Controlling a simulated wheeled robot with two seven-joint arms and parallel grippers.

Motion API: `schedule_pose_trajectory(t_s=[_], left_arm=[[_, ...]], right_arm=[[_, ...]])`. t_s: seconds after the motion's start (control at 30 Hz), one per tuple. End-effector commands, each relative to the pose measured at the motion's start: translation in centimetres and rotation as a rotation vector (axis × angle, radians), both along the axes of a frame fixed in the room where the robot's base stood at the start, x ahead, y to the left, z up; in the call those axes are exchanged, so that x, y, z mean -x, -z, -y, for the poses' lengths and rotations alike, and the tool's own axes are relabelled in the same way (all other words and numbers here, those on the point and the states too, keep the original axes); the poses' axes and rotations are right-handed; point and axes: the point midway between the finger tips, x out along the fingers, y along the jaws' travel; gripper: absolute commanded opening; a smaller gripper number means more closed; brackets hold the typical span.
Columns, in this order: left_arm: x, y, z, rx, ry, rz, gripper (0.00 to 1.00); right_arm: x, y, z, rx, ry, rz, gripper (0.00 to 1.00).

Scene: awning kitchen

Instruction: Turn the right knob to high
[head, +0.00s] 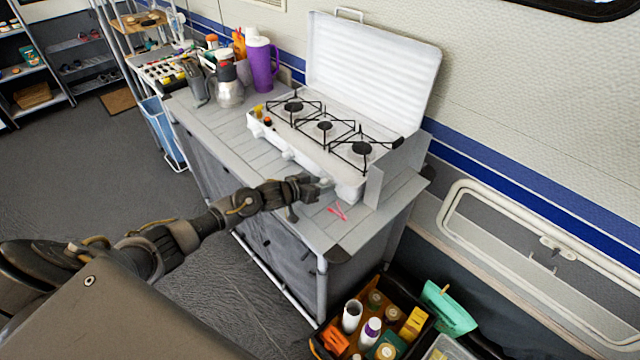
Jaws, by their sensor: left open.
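A white camping stove (318,150) with three burners stands on the grey slatted counter, its lid raised at the back. A white knob (288,155) shows at the middle of its front face. My left gripper (322,187) is at the right end of the front face, its fingers pointing at the stove where the right knob would be. The gripper is open. The right knob is hidden or blends with the fingertips, so I cannot tell its setting or whether the fingers touch it. My right gripper is out of view.
A pink item (338,211) lies on the counter right of my gripper. A purple jug (262,65) and a steel flask (228,84) stand left of the stove. A crate of bottles (314,346) sits low at the front right. The floor at left is clear.

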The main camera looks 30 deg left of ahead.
Motion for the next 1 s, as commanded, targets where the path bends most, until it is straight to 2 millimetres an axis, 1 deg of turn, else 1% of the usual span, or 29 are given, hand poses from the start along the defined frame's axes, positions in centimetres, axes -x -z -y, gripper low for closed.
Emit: schedule_pose_trajectory(t_s=[0.23, 0.27, 0.5, 0.53, 0.67, 0.83, 0.9, 1.0], left_arm=[[-0.08, 0.04, 0.02, -0.001, 0.0, 0.0, 0.51], [-0.08, 0.05, 0.01, -0.001, 0.0, 0.0, 0.48], [-0.06, 0.04, 0.0, -0.001, -0.001, 0.0, 0.17], [-0.06, 0.04, 0.0, -0.002, 0.0, -0.001, 0.15], [-0.12, -0.06, -0.11, 0.05, -0.002, -0.018, 0.15], [-0.21, 0.08, -0.35, 0.246, -0.003, -0.086, 0.15], [-0.21, 0.16, -0.35, 0.304, -0.002, -0.106, 0.15], [-0.2, 0.15, -0.37, 0.34, -0.001, -0.119, 0.15]], right_arm=[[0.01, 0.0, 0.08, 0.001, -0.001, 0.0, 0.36], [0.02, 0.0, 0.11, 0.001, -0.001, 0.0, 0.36], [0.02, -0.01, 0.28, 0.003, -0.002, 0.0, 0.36], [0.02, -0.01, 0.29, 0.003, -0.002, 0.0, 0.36], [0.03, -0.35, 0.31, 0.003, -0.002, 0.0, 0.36], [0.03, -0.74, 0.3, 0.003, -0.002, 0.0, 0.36], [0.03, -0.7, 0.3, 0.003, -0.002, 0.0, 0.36], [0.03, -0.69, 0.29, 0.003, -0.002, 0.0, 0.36]])
